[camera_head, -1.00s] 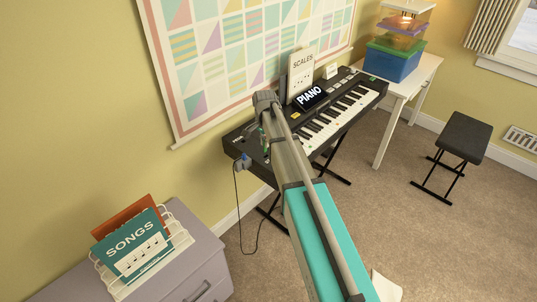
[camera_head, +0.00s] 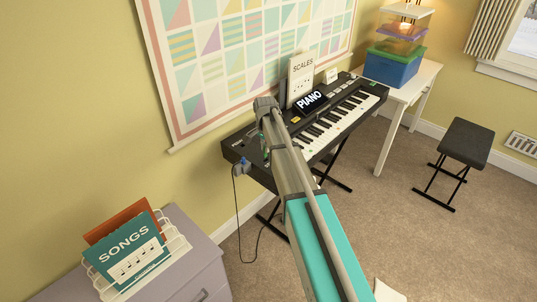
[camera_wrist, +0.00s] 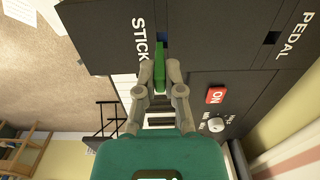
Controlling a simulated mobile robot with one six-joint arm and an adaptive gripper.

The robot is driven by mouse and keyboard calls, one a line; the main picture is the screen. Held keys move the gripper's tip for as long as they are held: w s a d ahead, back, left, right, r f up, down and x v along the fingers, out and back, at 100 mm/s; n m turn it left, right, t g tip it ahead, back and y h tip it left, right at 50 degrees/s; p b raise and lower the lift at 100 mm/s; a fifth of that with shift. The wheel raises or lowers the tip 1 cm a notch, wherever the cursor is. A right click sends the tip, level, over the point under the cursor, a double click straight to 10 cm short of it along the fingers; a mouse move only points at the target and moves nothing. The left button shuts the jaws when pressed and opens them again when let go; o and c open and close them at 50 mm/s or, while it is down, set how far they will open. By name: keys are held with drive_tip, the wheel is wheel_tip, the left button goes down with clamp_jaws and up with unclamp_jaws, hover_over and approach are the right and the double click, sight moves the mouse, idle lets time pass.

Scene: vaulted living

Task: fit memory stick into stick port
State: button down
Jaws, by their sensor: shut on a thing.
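My gripper (camera_wrist: 158,78) is shut on a slim green memory stick (camera_wrist: 159,66) in the wrist view. The stick points up the picture at the dark keyboard panel, just right of the white STICK label (camera_wrist: 140,40). In the head view the arm reaches to the left end of the black keyboard (camera_head: 318,130); the gripper there is small and mostly hidden behind the arm.
The panel also has a PEDAL socket (camera_wrist: 271,38), a red ON switch (camera_wrist: 215,95) and a knob (camera_wrist: 216,125). A blue plug (camera_head: 243,166) with a hanging cable is at the keyboard's left end. A lilac cabinet (camera_head: 190,262) with songbooks (camera_head: 128,252) stands front left.

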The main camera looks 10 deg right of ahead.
sight(266, 156)
drive_tip(key=shift+w+f+b, duration=0.25)
drive_tip(key=shift+f+b, duration=0.05)
drive_tip(key=shift+f, duration=0.15)
drive_tip(key=shift+f+b, duration=1.4)
drive_tip(key=shift+f, duration=0.05)
drive_tip(key=shift+f, duration=0.15)
drive_tip(key=c, duration=0.8)
unclamp_jaws()
drive_tip(key=shift+o, duration=0.2)
drive_tip(key=shift+r, duration=0.2)
wheel_tip(266, 156, up, 12)
drive_tip(key=p, duration=1.2)
